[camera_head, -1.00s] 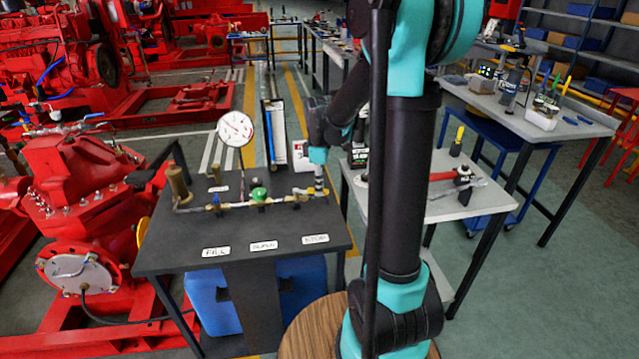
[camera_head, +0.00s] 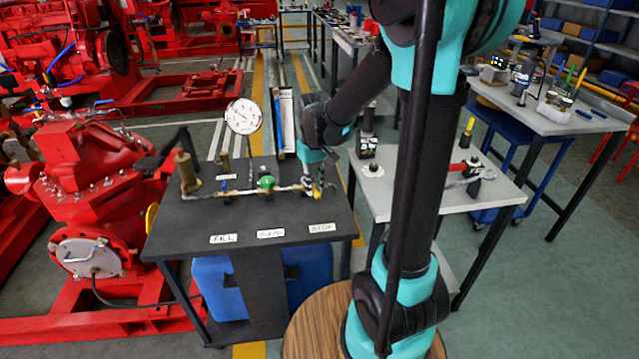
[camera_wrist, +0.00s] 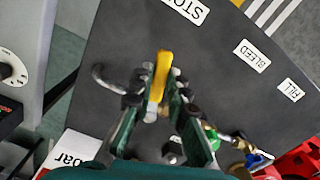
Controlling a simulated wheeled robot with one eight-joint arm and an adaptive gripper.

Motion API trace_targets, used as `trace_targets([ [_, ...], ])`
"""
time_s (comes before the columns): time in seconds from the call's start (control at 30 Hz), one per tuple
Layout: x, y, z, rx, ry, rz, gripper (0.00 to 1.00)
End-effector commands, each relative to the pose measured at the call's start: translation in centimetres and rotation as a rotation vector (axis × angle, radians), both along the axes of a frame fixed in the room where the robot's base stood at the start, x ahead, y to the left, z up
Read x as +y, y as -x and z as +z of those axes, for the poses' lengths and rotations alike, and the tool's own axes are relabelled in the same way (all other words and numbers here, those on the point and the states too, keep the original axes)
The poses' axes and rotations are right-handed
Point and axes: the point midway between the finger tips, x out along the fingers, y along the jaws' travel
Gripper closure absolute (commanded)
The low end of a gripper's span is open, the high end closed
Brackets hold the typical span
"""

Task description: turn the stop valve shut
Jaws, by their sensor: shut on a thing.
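The stop valve shows a yellow lever handle (camera_wrist: 158,78) in the wrist view, between the two fingers of my gripper (camera_wrist: 156,92). The fingers are shut on this handle near its lower part, and its rounded end sticks out past the fingertips. In the head view my gripper (camera_head: 316,188) is at the right end of the brass pipe row, above the STOP label (camera_head: 321,228). The valve's body is mostly hidden by the fingers.
The black bench (camera_head: 190,240) also carries the green bleed valve (camera_head: 266,182), the blue-handled fill valve (camera_head: 224,184), a pressure gauge (camera_head: 243,116) and a brass cylinder (camera_head: 186,172). A curved metal pipe (camera_wrist: 104,76) lies beside the handle. A grey table (camera_head: 400,205) stands to the right.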

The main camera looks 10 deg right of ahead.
Motion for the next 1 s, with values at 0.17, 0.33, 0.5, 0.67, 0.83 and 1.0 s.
trace_targets([
  [0.17,1.1,0.2,0.0,0.0,-0.001,-0.134,1.0],
  [0.33,1.8,0.3,0.0,0.0,-0.001,-0.233,1.0],
  [0.5,2.2,0.3,0.0,-0.001,-0.001,-0.298,1.0],
  [0.67,2.5,0.3,0.0,-0.001,-0.001,-0.328,1.0],
  [0.83,2.5,0.3,0.0,-0.001,-0.001,-0.338,1.0],
  [1.0,2.6,0.3,0.0,0.0,-0.002,-0.339,1.0],
])
